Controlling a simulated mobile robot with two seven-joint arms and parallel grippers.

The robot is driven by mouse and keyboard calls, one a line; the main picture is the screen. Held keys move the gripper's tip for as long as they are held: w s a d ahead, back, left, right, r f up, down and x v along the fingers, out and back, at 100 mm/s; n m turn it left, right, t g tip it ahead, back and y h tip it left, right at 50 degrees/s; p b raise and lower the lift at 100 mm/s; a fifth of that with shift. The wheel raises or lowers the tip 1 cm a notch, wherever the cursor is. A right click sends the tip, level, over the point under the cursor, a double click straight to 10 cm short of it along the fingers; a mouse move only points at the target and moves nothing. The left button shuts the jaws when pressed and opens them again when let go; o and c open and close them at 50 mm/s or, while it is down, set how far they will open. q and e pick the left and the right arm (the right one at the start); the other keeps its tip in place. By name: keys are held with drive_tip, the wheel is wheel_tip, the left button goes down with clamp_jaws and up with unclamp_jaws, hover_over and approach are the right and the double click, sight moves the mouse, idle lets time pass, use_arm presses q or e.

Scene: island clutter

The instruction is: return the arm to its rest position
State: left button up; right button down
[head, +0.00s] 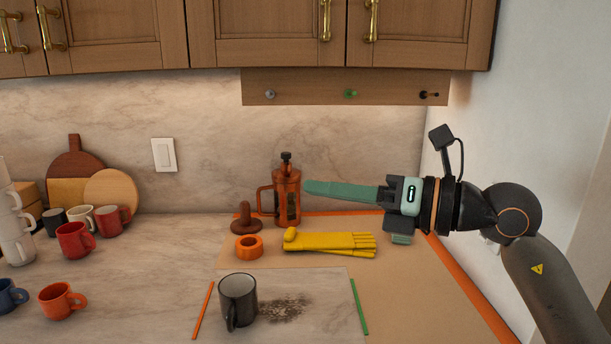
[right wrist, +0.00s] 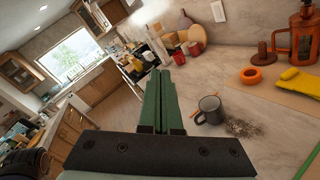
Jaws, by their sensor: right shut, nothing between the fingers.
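My right gripper (head: 308,187) reaches in from the right of the head view, above the counter, with its long green fingers pointing left. The fingers are shut with nothing between them. In the right wrist view the green fingers (right wrist: 157,100) lie side by side. In the head view the fingertips overlap the orange French press (head: 287,200); I cannot tell whether they touch it. My left gripper is not in view.
Below the right arm lie yellow gloves (head: 330,242), an orange ring (head: 249,246) and a dark mug (head: 238,300) beside dark grounds (head: 284,308). Several mugs stand at left. A peg rail (head: 310,88) hangs under the cabinets. A white wall (head: 520,110) is at right.

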drive_tip(key=d+f+m+t+h, duration=0.3)
drive_tip(key=d+f+m+t, duration=0.1)
drive_tip(key=f+m, duration=0.65)
drive_tip(key=d+f+m+t+h+p, duration=0.1)
drive_tip(key=d+f+m+t+h, duration=0.2)
drive_tip(key=f+m, duration=0.75)
drive_tip(key=d+f+m+t+h, duration=0.3)
drive_tip(key=d+f+m+t, duration=0.1)
drive_tip(key=f+m, duration=0.65)
drive_tip(key=s+d+f+m+g+h, duration=0.1)
drive_tip(key=s+f+m+g, duration=0.3)
drive_tip(key=s+f, duration=0.6)
drive_tip(key=s+d+f+m+g+h, duration=0.2)
drive_tip(key=s+f+m+g+h, duration=0.1)
drive_tip(key=s+f, duration=0.8)
wheel_tip(320, 180, down, 4)
drive_tip(key=shift+r+m+g+h, duration=0.3)
drive_tip(key=shift+m+g, duration=0.55)
drive_tip(key=shift+g, duration=0.25)
